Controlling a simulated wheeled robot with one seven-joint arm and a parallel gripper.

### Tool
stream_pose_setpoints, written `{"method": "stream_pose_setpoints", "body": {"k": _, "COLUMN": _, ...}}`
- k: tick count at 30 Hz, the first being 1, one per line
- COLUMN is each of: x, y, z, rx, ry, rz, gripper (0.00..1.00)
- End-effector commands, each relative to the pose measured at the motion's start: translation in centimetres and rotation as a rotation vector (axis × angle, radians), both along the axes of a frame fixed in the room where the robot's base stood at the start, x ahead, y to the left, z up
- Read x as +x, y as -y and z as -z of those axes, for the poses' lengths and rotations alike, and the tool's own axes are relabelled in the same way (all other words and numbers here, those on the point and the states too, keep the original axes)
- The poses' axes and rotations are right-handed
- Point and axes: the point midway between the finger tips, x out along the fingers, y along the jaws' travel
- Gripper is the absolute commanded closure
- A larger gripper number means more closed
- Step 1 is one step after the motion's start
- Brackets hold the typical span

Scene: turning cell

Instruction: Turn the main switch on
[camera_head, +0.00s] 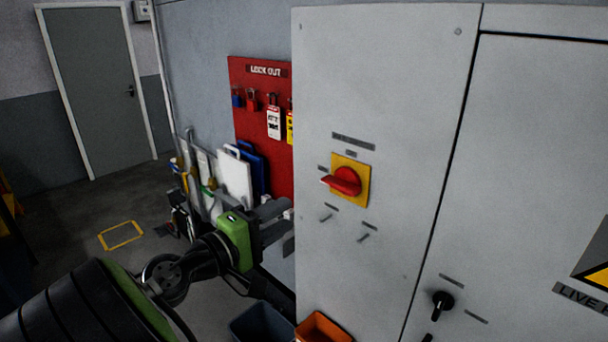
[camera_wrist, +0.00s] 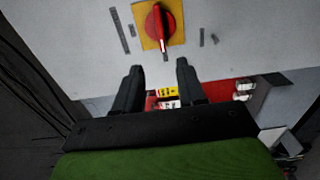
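The main switch (camera_head: 345,181) is a red rotary handle on a yellow plate, on the front of a grey cabinet (camera_head: 390,90). Its handle points left, nearly horizontal, in the head view. The switch also shows at the top of the wrist view (camera_wrist: 160,25), beyond the fingertips. My gripper (camera_head: 282,216) is left of and a little below the switch in the head view, apart from it. In the wrist view my gripper (camera_wrist: 160,72) has its two black fingers spread with a gap between them, and it holds nothing.
A red lockout board (camera_head: 262,130) with padlocks and tags hangs behind, left of the cabinet. Two small levers (camera_head: 364,237) sit below the switch. A black knob (camera_head: 442,300) is at lower right. An orange bin (camera_head: 323,328) and a grey-blue bin (camera_head: 262,325) stand below.

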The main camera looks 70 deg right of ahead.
Motion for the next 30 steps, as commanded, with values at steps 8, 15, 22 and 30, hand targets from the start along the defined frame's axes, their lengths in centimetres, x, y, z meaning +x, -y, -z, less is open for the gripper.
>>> {"method": "stream_pose_setpoints", "body": {"k": 8, "x": -1.4, "y": 2.8, "z": 0.4, "rx": 0.003, "ry": 0.003, "rz": 0.007, "gripper": 0.60}}
{"method": "stream_pose_setpoints", "body": {"k": 15, "x": -2.9, "y": 6.0, "z": 0.2, "rx": 0.001, "ry": 0.002, "rz": 0.010, "gripper": 0.60}}
{"method": "stream_pose_setpoints", "body": {"k": 22, "x": -5.1, "y": 11.3, "z": 0.0, "rx": 0.002, "ry": 0.001, "rz": 0.008, "gripper": 0.60}}
{"method": "stream_pose_setpoints", "body": {"k": 30, "x": -6.3, "y": 14.4, "z": 0.1, "rx": 0.002, "ry": 0.003, "rz": 0.001, "gripper": 0.60}}
